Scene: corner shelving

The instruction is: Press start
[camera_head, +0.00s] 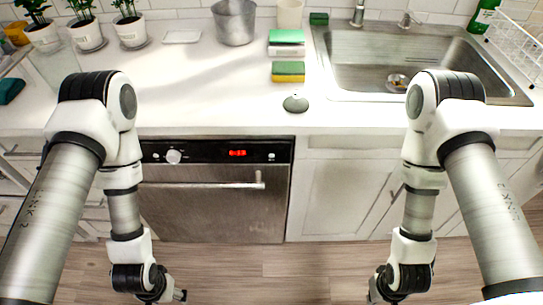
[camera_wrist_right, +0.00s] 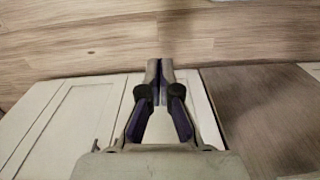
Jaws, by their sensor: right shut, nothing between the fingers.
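A built-in dishwasher (camera_head: 215,200) with a steel door and a black control panel (camera_head: 200,152) is under the counter. The panel has a white round knob (camera_head: 173,157), a lit red display (camera_head: 237,153) and a small light button (camera_head: 271,156) at its right end. Any labels are too small to read. My left gripper (camera_head: 180,295) is low in front of the dishwasher's left side, apart from it; its fingers are too small to judge. My right gripper (camera_wrist_right: 160,66) is shut and empty, pointing down over the floor. It is low, right of the dishwasher, in the head view (camera_head: 372,297).
The dishwasher's bar handle (camera_head: 215,184) sticks out below the panel. White cabinets (camera_head: 342,195) flank it. Above are the counter (camera_head: 210,95) with sponges (camera_head: 288,72) and a grey rounded object (camera_head: 295,104), and a sink (camera_head: 400,60). The wooden floor (camera_head: 290,270) between my arms is clear.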

